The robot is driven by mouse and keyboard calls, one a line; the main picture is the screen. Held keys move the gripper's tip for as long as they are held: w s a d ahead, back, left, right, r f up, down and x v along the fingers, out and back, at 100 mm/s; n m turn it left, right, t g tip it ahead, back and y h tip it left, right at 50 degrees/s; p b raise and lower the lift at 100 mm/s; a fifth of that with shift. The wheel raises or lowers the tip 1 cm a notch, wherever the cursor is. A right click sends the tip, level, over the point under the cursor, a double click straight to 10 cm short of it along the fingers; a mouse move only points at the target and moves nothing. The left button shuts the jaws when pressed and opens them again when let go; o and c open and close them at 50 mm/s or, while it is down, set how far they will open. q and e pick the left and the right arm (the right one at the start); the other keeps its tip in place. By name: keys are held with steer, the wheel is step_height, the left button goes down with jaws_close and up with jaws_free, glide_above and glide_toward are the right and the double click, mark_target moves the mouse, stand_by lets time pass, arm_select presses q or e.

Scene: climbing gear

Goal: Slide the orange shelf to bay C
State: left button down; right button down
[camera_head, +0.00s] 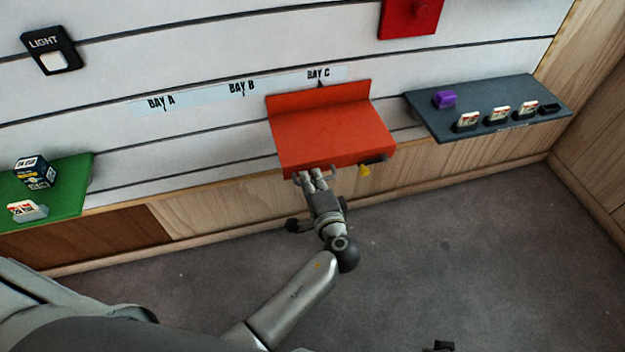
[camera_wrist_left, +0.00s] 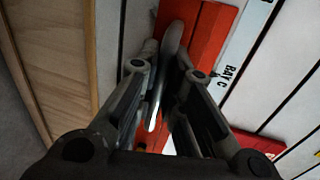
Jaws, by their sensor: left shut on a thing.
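The orange shelf (camera_head: 335,132) is mounted on the slatted wall in the head view, directly below the BAY C label (camera_head: 318,74). BAY A (camera_head: 161,102) and BAY B (camera_head: 241,87) are to its left, with no shelf under them. My left gripper (camera_head: 311,177) is at the shelf's front edge, shut on the metal handle there. In the left wrist view the handle (camera_wrist_left: 172,38) runs between the fingers, with the orange shelf (camera_wrist_left: 208,35) behind it. My right gripper cannot be made out.
A grey shelf (camera_head: 440,126) with a purple item (camera_head: 444,99) and several tagged pieces is close on the right. A green shelf (camera_head: 75,178) with a small box (camera_head: 35,172) is at far left. A light switch (camera_head: 50,50) and a red panel (camera_head: 409,17) are above.

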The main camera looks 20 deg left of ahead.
arm_select(q)
steer(key=shift+s+a, duration=0.1)
steer(key=c, duration=1.6)
jaws_free()
steer(key=shift+o, duration=0.3)
arm_select(e)
steer(key=shift+s+a, duration=0.3)
steer(key=shift+a, duration=0.3)
steer(key=shift+d, duration=0.1)
arm_select(q)
steer(key=v, duration=0.7)
steer(key=shift+s, duration=0.2)
arm_select(e)
steer(key=shift+w, duration=0.1)
